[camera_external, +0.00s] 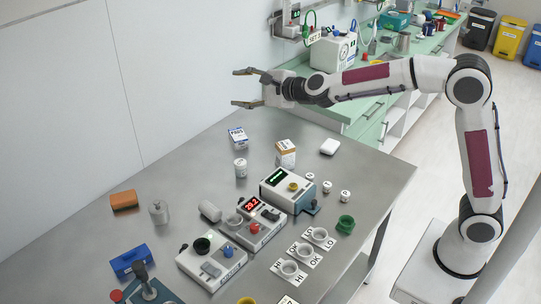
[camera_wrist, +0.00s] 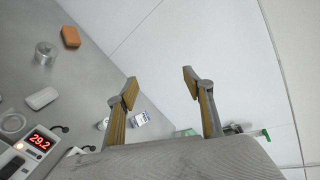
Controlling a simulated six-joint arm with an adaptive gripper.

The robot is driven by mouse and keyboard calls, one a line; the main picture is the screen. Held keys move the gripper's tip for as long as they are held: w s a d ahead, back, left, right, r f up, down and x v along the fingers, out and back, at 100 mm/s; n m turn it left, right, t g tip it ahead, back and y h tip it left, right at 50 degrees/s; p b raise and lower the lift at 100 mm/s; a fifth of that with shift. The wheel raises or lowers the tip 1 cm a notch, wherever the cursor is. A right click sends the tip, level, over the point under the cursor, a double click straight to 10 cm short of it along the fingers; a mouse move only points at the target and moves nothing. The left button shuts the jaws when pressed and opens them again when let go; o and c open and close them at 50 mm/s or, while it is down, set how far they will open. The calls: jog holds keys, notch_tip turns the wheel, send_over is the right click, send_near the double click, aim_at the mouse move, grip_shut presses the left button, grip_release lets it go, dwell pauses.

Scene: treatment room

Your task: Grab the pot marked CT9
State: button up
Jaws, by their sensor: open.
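Several small white pots stand on the metal table right of the middle in the external view: one (camera_external: 311,187), a second (camera_external: 326,186) and a third (camera_external: 345,195). They carry dark marks too small to read, so I cannot tell which is CT9. A larger white labelled tub (camera_external: 240,168) stands left of them, its label also unreadable. My gripper (camera_external: 237,88) is open and empty, high above the table's back edge and pointing left. In the wrist view my gripper (camera_wrist: 160,84) has its fingers apart, with only wall between the tips.
A blue-white box (camera_external: 238,137), a brown-white box (camera_external: 285,154) and a white block (camera_external: 330,146) stand behind the pots. Instruments with a red display (camera_external: 253,205), a green pot (camera_external: 345,223) and labelled ring holders (camera_external: 320,235) crowd the front. An orange block (camera_external: 124,200) lies left.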

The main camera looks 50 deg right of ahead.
jog(key=w+f+m+h, duration=0.3)
jog(key=w+f+m, duration=0.3)
jog(key=m, duration=0.1)
jog(key=m+g+h, duration=0.6)
jog(key=m+h, duration=0.2)
jog(key=m, duration=0.8)
send_near(241, 162)
jog(key=shift+x, duration=1.15)
jog(key=shift+a+f, duration=0.1)
jog(key=shift+w, duration=0.1)
jog(key=shift+x, duration=1.25)
